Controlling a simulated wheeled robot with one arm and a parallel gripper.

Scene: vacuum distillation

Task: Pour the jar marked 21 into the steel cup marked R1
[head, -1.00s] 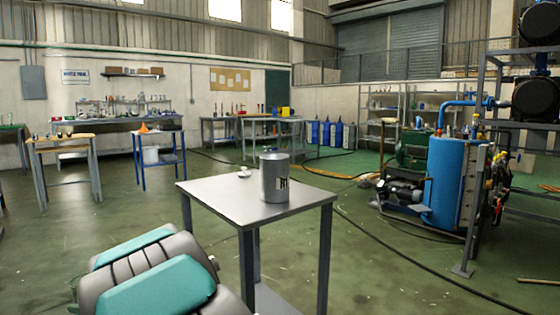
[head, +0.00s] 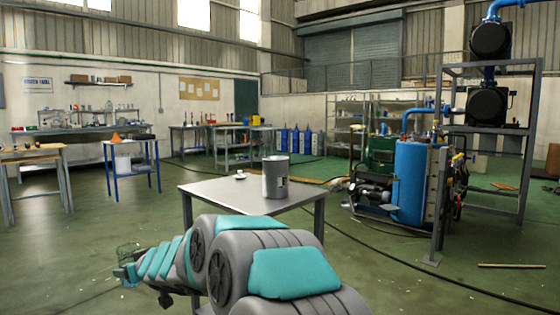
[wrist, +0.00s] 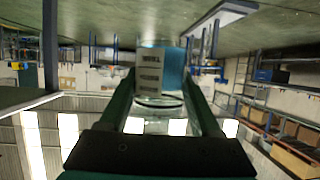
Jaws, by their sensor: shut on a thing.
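The steel cup (head: 276,178) stands upright on a small grey table (head: 215,192). A pale mark shows on its right side, too small to read now. My gripper (head: 126,272) is left of the table and nearer to me, clear of the cup. It is shut on a clear glass jar (head: 128,252), which shows small and faint in the head view. In the wrist view the jar (wrist: 158,102) is between the two fingers, with a white printed label and a blue area beside it. I cannot read the number 21. The wrist picture is upside down.
A small white item (head: 240,176) lies on the table left of the cup. A blue tank (head: 408,182) with pumps stands at the right, beside a steel frame (head: 438,205). A dark hose crosses the floor right of the table. A blue-legged stand (head: 133,165) is behind at left.

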